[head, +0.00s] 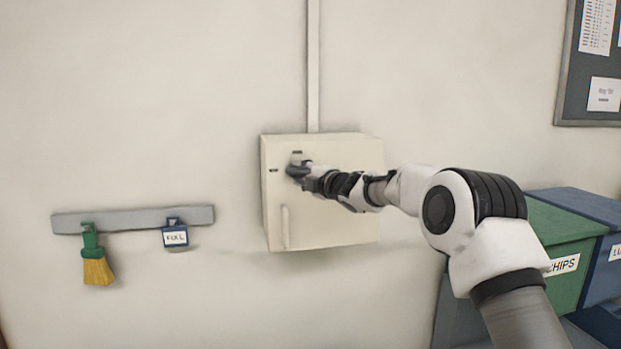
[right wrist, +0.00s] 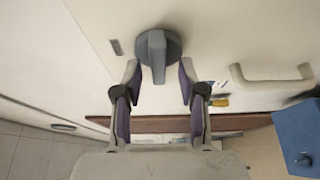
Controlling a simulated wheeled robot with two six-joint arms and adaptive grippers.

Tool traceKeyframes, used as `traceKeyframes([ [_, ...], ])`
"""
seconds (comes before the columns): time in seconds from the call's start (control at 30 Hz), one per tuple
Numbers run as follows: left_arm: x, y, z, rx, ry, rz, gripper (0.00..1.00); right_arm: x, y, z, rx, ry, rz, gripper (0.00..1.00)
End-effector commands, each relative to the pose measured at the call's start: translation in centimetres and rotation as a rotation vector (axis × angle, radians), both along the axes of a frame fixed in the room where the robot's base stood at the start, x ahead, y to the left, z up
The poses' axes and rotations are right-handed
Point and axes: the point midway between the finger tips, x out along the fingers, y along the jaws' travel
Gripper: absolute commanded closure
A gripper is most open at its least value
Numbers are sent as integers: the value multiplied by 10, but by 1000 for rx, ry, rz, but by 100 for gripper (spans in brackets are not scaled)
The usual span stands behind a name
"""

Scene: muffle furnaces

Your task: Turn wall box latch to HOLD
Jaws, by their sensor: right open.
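The cream wall box (head: 340,215) hangs on the wall, its door facing me. Its latch, a dark grey round knob with a raised bar (right wrist: 157,52), is on the door's upper part; in the head view my gripper partly hides the latch (head: 296,169). Short dark marks sit above and left of it there. In the right wrist view the bar runs up and down. My right gripper (right wrist: 158,77) is open, with one finger on each side of the bar's near end and gaps visible on both sides. It also shows in the head view (head: 310,179). My left gripper is out of view.
A vertical door handle (head: 285,227) is below the latch. Left of the box, a grey rail (head: 145,217) holds a green-and-yellow brush (head: 97,262) and a blue FUEL tag (head: 175,235). Green (head: 560,240) and blue (head: 590,207) bins stand at right. A conduit (head: 313,65) rises from the box.

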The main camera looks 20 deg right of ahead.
Motion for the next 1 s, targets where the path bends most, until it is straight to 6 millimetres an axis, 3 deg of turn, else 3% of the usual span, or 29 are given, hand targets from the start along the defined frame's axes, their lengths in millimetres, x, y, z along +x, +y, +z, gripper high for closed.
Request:
traceKeyframes([
  [0.5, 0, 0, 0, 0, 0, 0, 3, -104, -20, 1, 2, 0, -1, 59],
  [0.63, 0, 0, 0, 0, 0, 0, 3, -112, -20, 0, 0, 1, 0, 59],
  [1.0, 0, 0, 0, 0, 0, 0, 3, -112, -20, 0, -1, 1, 0, 59],
])
